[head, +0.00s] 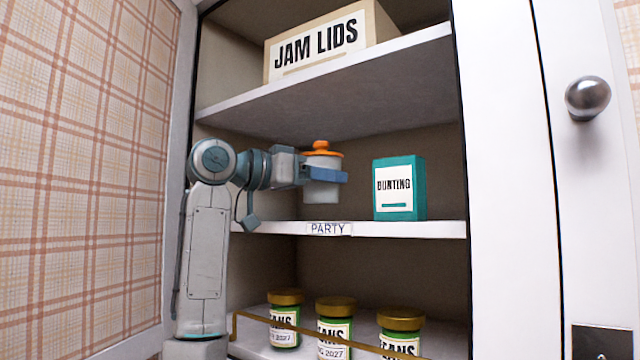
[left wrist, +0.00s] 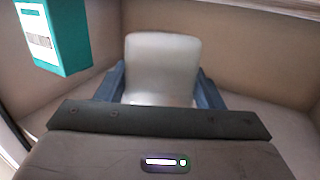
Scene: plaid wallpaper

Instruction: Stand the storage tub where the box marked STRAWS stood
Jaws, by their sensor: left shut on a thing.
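The storage tub (head: 321,188) is pale and translucent with an orange lid, and it is upright. My left gripper (head: 328,174) is shut on the tub at the middle shelf, above the PARTY label (head: 328,229). In the left wrist view the tub (left wrist: 162,68) sits between the two blue fingers of my left gripper (left wrist: 165,88). Its lid does not show there. No box marked STRAWS shows in either view. My right gripper is not in view.
A teal BUNTING box (head: 400,188) stands right of the tub on the middle shelf (head: 400,229). A JAM LIDS box (head: 325,45) is on the top shelf (head: 330,85). Several bean jars (head: 336,325) stand below behind a brass rail (head: 262,318). A white door (head: 590,200) is at right.

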